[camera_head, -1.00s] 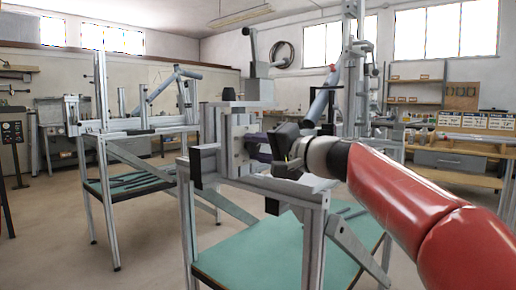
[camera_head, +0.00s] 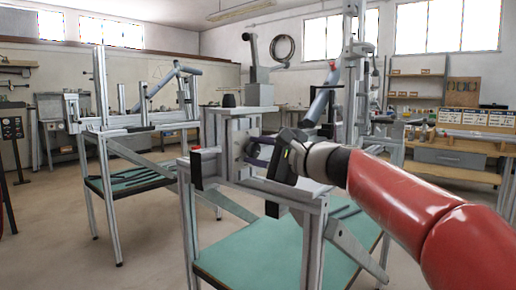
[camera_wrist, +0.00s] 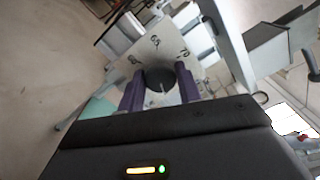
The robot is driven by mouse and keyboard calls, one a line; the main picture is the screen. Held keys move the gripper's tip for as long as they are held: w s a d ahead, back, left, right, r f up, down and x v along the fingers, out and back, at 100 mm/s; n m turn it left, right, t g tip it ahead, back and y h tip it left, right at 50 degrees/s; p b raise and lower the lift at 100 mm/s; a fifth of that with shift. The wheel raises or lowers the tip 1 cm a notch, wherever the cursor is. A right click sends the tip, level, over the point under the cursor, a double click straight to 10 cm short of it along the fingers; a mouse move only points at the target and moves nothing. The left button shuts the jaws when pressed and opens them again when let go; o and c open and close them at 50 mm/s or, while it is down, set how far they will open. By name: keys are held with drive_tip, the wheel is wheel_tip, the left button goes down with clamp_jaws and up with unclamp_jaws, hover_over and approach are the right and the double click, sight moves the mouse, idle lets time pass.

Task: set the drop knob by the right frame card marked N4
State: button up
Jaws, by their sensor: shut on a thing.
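The dark round knob (camera_wrist: 160,79) sits on a pale plate (camera_wrist: 150,50) in the wrist view, with a light line on its face. In the head view my gripper (camera_head: 258,147) reaches the upright plate (camera_head: 238,138) of the near frame jig from the right; the knob is hidden there. I cannot make out a card marked N4.
The near jig stands on a frame with a green lower shelf (camera_head: 265,250). A second jig bench (camera_head: 135,125) stands at the left. Shelving with white-labelled boxes (camera_head: 475,118) is at the right. Floor is open at the lower left (camera_head: 60,240).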

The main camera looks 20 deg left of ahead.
drive_tip(key=shift+m, duration=0.6)
drive_tip(key=o, duration=0.9)
drive_tip(key=b+v, duration=0.1)
drive_tip(key=v, duration=0.7)
drive_tip(key=shift+w, duration=0.1)
drive_tip(key=shift+a, duration=0.1)
